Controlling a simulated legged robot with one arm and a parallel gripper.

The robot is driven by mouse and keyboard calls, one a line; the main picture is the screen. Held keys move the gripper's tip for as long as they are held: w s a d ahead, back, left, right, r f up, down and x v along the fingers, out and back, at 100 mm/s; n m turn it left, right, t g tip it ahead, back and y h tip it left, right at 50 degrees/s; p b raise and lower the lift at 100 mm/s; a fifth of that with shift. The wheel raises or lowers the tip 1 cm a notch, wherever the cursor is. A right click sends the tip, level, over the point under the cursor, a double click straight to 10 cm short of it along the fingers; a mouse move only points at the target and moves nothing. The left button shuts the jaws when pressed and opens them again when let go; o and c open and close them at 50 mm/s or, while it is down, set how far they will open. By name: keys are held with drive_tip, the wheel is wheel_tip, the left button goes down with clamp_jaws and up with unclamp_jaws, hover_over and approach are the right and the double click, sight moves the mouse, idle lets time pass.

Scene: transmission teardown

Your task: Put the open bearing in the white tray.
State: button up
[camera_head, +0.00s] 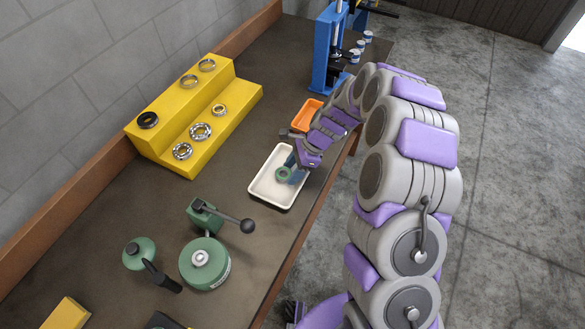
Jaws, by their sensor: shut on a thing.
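The white tray (262,190) lies on the dark bench near its front edge. My gripper (290,172) reaches over the tray from the right, with its blue fingers pointing down. Ball bearings with visible balls, such as one bearing (200,131), sit on the lower step of the yellow stand (218,96).
An orange tray (306,115) lies behind the white tray. A blue press (328,50) stands at the back, with several small cups (360,45) beside it. A green round device (204,263) and a green lever fixture (205,215) stand at the front left.

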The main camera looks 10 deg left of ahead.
drive_tip(key=shift+s+d+f, duration=0.1)
drive_tip(key=shift+s+f, duration=0.05)
drive_tip(key=shift+f, duration=0.1)
